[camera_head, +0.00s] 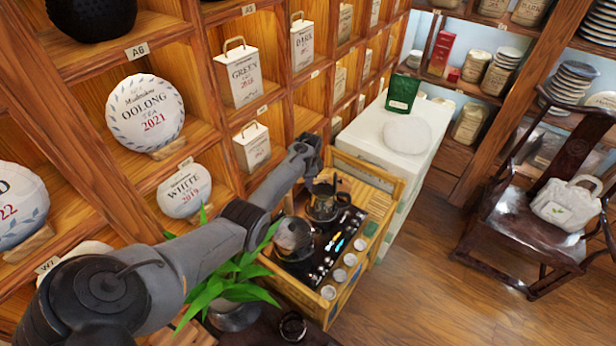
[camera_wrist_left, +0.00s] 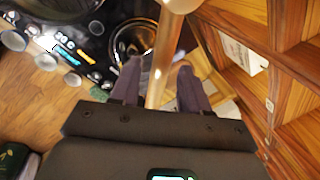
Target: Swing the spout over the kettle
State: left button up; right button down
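The spout is a pale brass-coloured tube (camera_wrist_left: 163,62) running from the top of the left wrist view down between my left gripper's fingers. My left gripper (camera_wrist_left: 160,88) is open around it, with a narrow gap on each side. In the head view, my left gripper (camera_head: 322,184) is over the back of the tea cart, and the spout is hard to make out. A round metal-and-glass kettle (camera_head: 293,238) stands on the black tray, nearer the camera. A dark-handled glass pot (camera_head: 325,206) stands behind it, below my gripper. My right gripper is not in view.
The wooden tea cart (camera_head: 390,205) holds small white cups (camera_head: 328,292) along its right edge. Wooden shelves with tins rise close on the left. A green plant (camera_head: 225,275) stands beside my left arm. A white cabinet (camera_head: 375,135) is behind; open floor lies right.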

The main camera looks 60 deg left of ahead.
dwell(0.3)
pick_arm(q)
jog(key=shift+r, duration=0.25)
notch_tip(320, 180, up, 10)
jog(key=d, duration=0.2)
jog(key=shift+s, duration=0.4)
